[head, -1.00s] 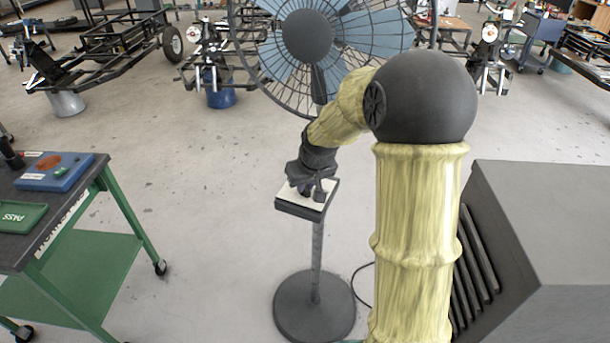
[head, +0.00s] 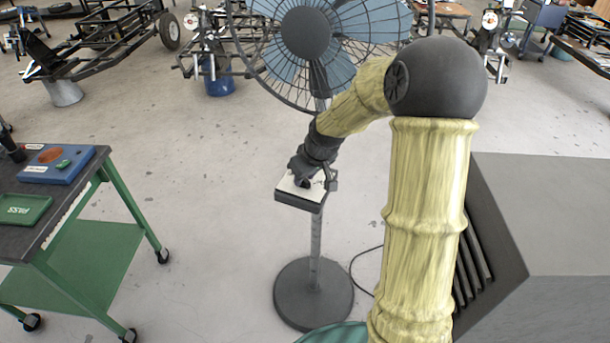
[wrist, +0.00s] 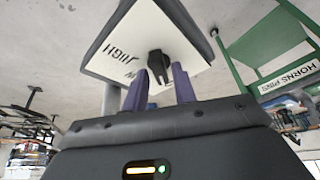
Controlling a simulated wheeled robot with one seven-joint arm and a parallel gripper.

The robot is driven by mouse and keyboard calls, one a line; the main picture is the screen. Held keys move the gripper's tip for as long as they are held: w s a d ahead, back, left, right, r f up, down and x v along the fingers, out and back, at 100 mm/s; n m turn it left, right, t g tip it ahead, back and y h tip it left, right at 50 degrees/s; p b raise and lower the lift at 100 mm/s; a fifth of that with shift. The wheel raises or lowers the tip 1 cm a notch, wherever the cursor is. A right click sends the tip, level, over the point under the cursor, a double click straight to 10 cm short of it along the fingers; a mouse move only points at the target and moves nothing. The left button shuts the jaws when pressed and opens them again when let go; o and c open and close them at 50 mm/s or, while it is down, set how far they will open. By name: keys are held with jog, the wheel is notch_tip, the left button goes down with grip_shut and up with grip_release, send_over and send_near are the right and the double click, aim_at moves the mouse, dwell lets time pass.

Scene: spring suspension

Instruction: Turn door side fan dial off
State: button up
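The fan (head: 306,33) stands on a pole with a round dark base (head: 313,293). A control box with a white face (head: 313,193) is on the pole, below the fan. In the wrist view the white face (wrist: 118,48) carries upside-down lettering that reads "HIGH", and a black dial (wrist: 158,64). My gripper (head: 315,181) is over the box face. In the wrist view my gripper (wrist: 160,80) has its two purple fingers apart, one on each side of the dial, with gaps showing. I cannot tell whether a finger touches the dial. In the head view the gripper mostly hides the dial.
A green-framed cart (head: 85,245) with a blue box (head: 57,164) and a green tray (head: 22,210) stands at left. A large grey cabinet (head: 560,215) stands at right. A cable (head: 362,268) lies by the fan base. Floor between cart and fan is clear.

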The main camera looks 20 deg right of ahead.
jog(key=shift+o, duration=0.4)
jog(key=v, duration=0.7)
jog(key=shift+r+p, duration=0.2)
jog(key=shift+p, duration=0.1)
jog(key=shift+s, duration=0.1)
jog(key=s+a+r+m+h+p, duration=0.1)
jog(key=s+r+m+p, duration=0.1)
jog(key=s+p, duration=0.3)
jog(key=s+r+m+g+p, duration=0.1)
jog(key=s+p, duration=0.4)
jog(key=s, duration=0.8)
notch_tip(320, 180, up, 2)
jog(key=shift+a+r+m+g+h, duration=0.2)
jog(key=shift+a+m+g+h, duration=0.15)
jog(key=shift+m, duration=0.35)
jog(key=shift+s, duration=0.1)
